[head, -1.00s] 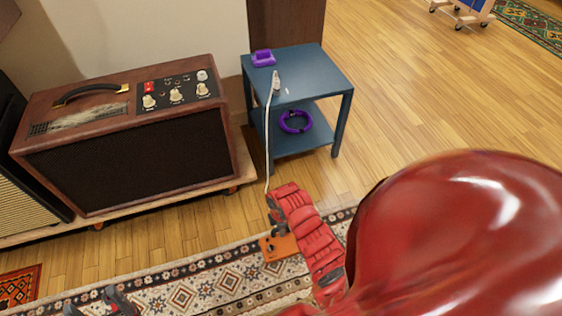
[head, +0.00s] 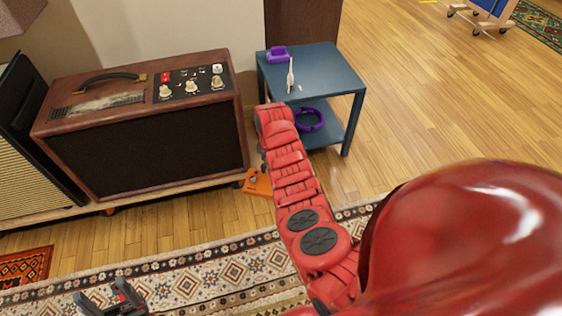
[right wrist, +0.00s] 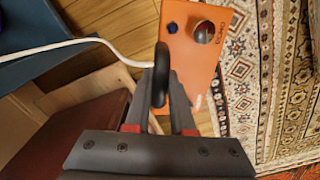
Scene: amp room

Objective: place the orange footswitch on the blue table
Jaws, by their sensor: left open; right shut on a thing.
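The orange footswitch (head: 257,183) is off the floor in front of the amp's right end. My right gripper is shut on it and mostly hidden behind my red right arm in the head view. In the right wrist view the footswitch (right wrist: 186,35), with a dark knob and a blue button, extends beyond the right gripper's fingers (right wrist: 174,78). The blue table (head: 335,75) stands behind and to the right of the footswitch. Its corner also shows in the right wrist view (right wrist: 45,66). My left gripper (head: 112,296) is open and empty above the rug at lower left.
A purple ring (head: 310,119) lies on the lower shelf. A brown amp (head: 150,135) stands left of the table. The tabletop's right side is clear.

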